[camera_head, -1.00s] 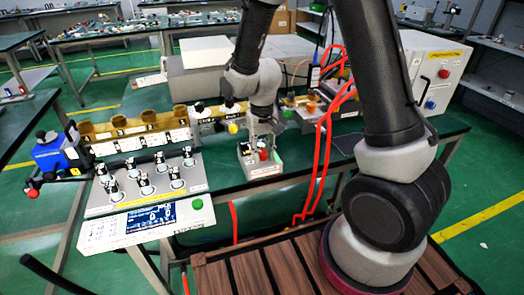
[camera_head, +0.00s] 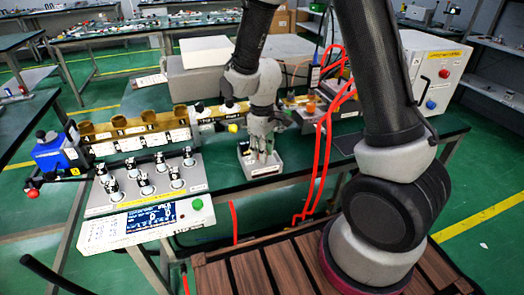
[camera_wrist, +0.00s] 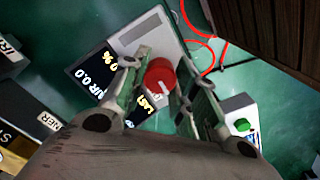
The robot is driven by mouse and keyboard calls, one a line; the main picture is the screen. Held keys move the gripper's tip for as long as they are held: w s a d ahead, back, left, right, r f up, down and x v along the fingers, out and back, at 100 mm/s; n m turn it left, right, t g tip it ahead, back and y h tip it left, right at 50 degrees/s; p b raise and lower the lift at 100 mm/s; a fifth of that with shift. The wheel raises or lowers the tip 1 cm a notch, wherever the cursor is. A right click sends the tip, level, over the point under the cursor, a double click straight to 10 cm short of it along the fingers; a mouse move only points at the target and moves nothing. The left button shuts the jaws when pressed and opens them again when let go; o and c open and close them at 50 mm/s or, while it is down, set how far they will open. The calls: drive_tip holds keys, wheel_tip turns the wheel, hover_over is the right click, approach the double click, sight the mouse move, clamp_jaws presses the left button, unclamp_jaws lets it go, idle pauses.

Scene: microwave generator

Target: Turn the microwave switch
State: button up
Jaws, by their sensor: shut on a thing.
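The small white box (camera_head: 264,170) with the switch stands near the front edge of the green table in the head view. Its red round knob (camera_wrist: 160,76) shows between my fingers in the wrist view, with a white mark on it. My gripper (camera_head: 261,148) points down over the box, its fingers closed around the knob's sides. In the head view the fingers mostly hide the knob. The box's dark display (camera_wrist: 88,72) with bright text is partly covered by a finger.
A control panel (camera_head: 145,224) with a screen and green button (camera_head: 197,204) is at left, below a plate of several metal knobs (camera_head: 105,202). Red hoses (camera_head: 320,150) hang at right. A white cabinet (camera_head: 440,70) stands at the back right.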

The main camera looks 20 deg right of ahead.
idle(0.4)
drive_tip(key=o, duration=1)
wheel_tip(320, 180, up, 12)
drive_tip(key=shift+r, duration=0.1)
